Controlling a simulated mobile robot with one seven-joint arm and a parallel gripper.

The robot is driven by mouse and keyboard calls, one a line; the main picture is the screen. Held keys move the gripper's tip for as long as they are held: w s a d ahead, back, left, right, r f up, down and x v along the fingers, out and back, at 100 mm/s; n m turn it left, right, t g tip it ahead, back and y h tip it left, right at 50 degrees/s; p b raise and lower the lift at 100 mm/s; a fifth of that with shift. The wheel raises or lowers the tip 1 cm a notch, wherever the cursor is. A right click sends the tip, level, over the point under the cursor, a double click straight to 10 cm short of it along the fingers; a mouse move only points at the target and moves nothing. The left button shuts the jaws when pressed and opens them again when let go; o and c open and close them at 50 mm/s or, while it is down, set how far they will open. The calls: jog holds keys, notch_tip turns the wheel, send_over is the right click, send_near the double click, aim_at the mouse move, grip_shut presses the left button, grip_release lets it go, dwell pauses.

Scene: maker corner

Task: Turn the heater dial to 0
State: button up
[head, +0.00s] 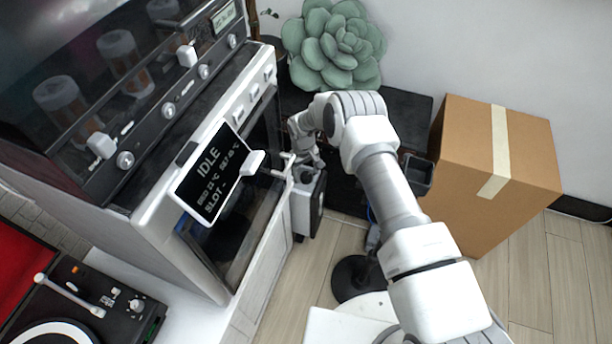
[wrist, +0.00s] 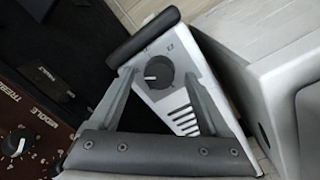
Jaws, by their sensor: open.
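The heater (head: 304,212) is a small white and dark box on the floor beside the white cabinet in the head view. In the wrist view its white panel (wrist: 181,108) has vent slots and a round dark dial (wrist: 159,72). A white mark on the dial points left in the picture. Small figures are printed around it, too blurred to read surely. My gripper (wrist: 160,80) is open, its two grey fingers on either side of the dial; I cannot tell whether they touch it. In the head view my gripper (head: 292,168) is small and partly hidden, above the heater.
A white machine with an IDLE display (head: 212,172) stands close on the left. A cardboard box (head: 500,150) and a green succulent (head: 334,45) are at the right and back. A brown panel (wrist: 28,120) with knobs is left in the wrist view. Floor is clear at lower right.

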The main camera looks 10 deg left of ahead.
jog(key=shift+f, duration=0.5)
grip_shut()
